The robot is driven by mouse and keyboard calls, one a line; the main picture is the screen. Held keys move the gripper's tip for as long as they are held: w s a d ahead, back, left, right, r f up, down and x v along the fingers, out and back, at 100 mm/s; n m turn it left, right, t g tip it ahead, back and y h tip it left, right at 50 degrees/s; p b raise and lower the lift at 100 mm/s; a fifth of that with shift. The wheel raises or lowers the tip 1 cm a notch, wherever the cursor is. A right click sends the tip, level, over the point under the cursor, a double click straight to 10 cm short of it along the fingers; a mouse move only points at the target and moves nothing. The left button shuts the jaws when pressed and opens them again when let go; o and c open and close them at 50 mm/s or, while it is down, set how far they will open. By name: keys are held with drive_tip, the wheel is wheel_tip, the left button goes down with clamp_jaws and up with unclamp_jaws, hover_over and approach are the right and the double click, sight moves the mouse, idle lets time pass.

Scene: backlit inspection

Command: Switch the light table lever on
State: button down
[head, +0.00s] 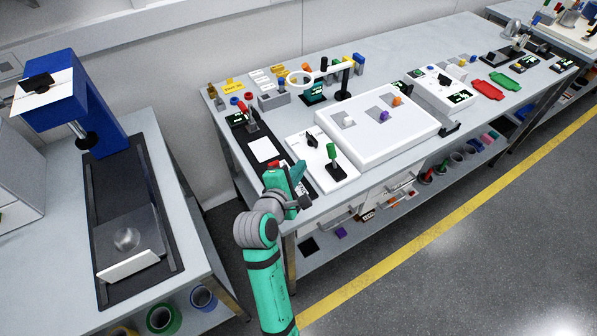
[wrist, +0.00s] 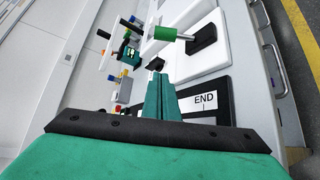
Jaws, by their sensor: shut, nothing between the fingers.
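The lever (head: 332,153) has a green grip and a black base. It stands roughly upright on a white plate (head: 345,180) at the left end of the light table (head: 400,140), a broad white box. In the wrist view the lever's green grip (wrist: 165,33) is beyond my fingertips, with a metal rod running to its black base (wrist: 203,42). My gripper (head: 300,170) is shut and empty, left of the lever and apart from it. The closed fingers also show in the wrist view (wrist: 157,82). I cannot tell whether the light table is lit.
A small black knob (head: 312,140) sits on the same white plate. Small white, purple and orange parts lie on grey squares on the light table. A ring magnifier (head: 300,78) stands behind. A black strip with an END label (wrist: 205,99) lies near my fingers. The aisle floor is clear.

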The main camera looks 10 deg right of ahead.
sight(332, 156)
drive_tip(key=x, duration=0.5)
drive_tip(key=shift+w, duration=0.1)
drive_tip(key=d, duration=0.3)
drive_tip(key=shift+r, duration=0.3)
drive_tip(key=shift+d+r, duration=0.2)
drive_tip(key=shift+d, duration=0.3)
drive_tip(key=shift+a, duration=0.1)
